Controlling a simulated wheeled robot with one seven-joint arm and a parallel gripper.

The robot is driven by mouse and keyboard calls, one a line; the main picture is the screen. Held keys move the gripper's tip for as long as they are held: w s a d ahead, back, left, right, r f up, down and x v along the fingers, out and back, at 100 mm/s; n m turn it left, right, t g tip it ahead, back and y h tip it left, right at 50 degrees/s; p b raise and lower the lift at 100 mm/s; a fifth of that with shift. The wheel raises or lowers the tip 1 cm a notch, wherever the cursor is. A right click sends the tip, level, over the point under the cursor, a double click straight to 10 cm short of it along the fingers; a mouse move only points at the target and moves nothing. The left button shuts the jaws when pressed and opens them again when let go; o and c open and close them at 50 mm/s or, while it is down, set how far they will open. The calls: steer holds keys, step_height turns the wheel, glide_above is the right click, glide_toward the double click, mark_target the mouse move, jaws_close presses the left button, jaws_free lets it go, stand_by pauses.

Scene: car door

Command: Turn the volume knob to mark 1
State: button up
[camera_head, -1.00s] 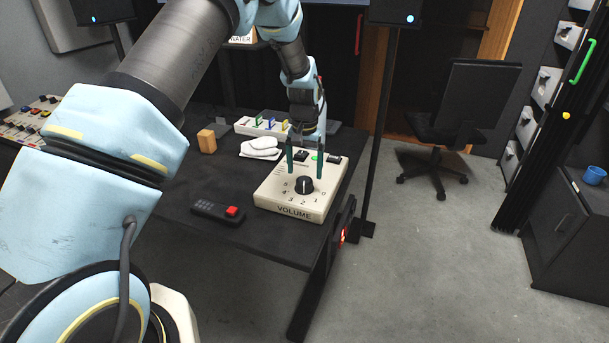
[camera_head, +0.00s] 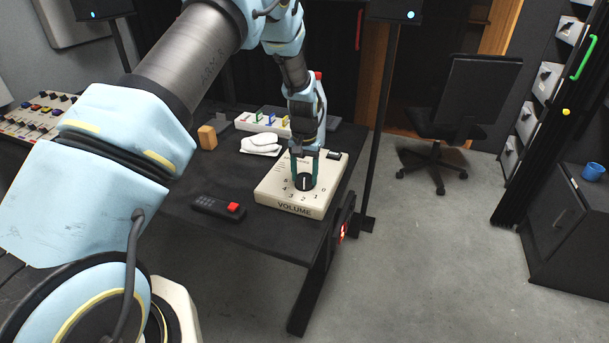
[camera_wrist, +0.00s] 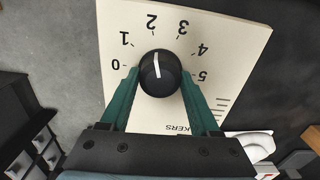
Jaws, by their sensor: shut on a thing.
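The volume knob (camera_wrist: 160,75) is round and black with a white pointer line. In the wrist view the line points at about mark 2 on the cream volume box (camera_wrist: 238,25). Marks 0 to 5 curve around the knob, with mark 1 (camera_wrist: 124,40) between 0 and 2. In the head view the box (camera_head: 272,190) sits on the dark table, its VOLUME label facing front. My gripper (camera_head: 304,179) reaches down from above. Its green fingers stand on opposite sides of the knob and are shut on it. The fingers hide part of the box's rear face.
Behind are a white cloth-like item (camera_head: 260,144) and a wooden block (camera_head: 207,137). A dark upright post (camera_head: 378,120) stands right of the table.

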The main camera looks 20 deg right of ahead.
steer(key=c, duration=0.7)
steer(key=n+b, duration=0.2)
steer(key=shift+f+n, duration=0.1)
steer(key=shift+n, duration=0.3)
steer(key=shift+n+b, duration=0.65)
steer(key=shift+n, duration=1.45)
steer(key=o, duration=1.4)
steer(key=shift+c, duration=0.2)
steer(key=shift+r, duration=0.25)
